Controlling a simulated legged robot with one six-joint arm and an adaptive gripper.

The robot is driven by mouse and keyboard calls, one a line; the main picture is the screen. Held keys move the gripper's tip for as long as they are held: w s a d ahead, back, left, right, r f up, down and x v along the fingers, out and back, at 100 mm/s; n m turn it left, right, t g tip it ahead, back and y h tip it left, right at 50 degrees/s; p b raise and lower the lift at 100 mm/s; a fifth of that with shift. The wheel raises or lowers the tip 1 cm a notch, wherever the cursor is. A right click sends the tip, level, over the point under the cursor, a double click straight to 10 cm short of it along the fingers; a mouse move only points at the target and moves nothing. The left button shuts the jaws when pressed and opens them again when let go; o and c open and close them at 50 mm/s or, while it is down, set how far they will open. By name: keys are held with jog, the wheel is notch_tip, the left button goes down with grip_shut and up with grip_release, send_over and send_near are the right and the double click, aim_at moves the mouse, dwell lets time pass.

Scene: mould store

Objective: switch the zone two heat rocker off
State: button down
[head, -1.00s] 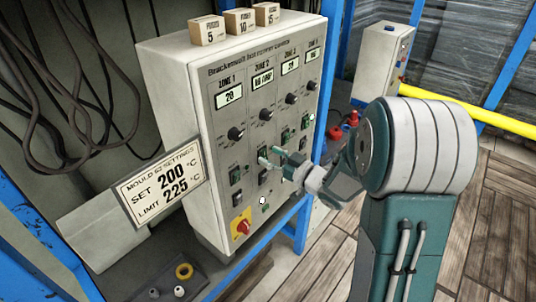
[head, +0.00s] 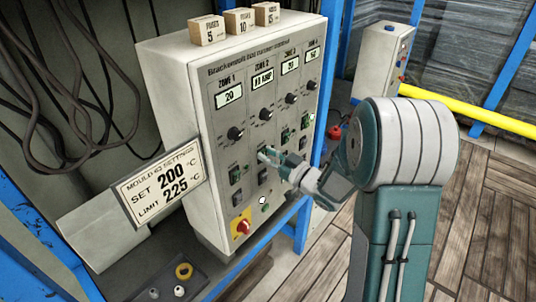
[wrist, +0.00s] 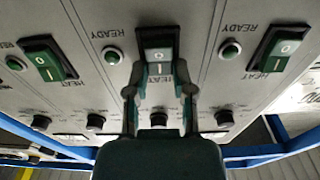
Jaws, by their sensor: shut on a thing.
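The zone two heat rocker (wrist: 158,40) is in the middle of the wrist view, which shows the panel upside down. Its face looks pale in the part that shows; its lower end is hidden between my fingers, so I cannot tell its position. My gripper (wrist: 157,68) is shut on this rocker, one finger at each side. In the head view my gripper (head: 268,157) is at the control panel (head: 218,195), below the ZONE 2 display (head: 262,80) and knob (head: 266,114), and covers most of the rocker.
Green heat rockers stand on either side in the wrist view, one left (wrist: 48,58) and one right (wrist: 277,50). A red and yellow main switch (head: 241,226) is low on the panel. A settings sign (head: 161,184) juts out at left. Blue frame posts (head: 327,70) stand right of the cabinet.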

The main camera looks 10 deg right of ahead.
jog(key=shift+f+t+y, duration=0.25)
jog(key=shift+t+y, duration=0.65)
jog(key=shift+t, duration=0.3)
jog(key=shift+s, duration=0.1)
jog(key=shift+c, duration=2.4)
grip_release()
jog(key=shift+d, duration=0.1)
jog(key=v, duration=1.2)
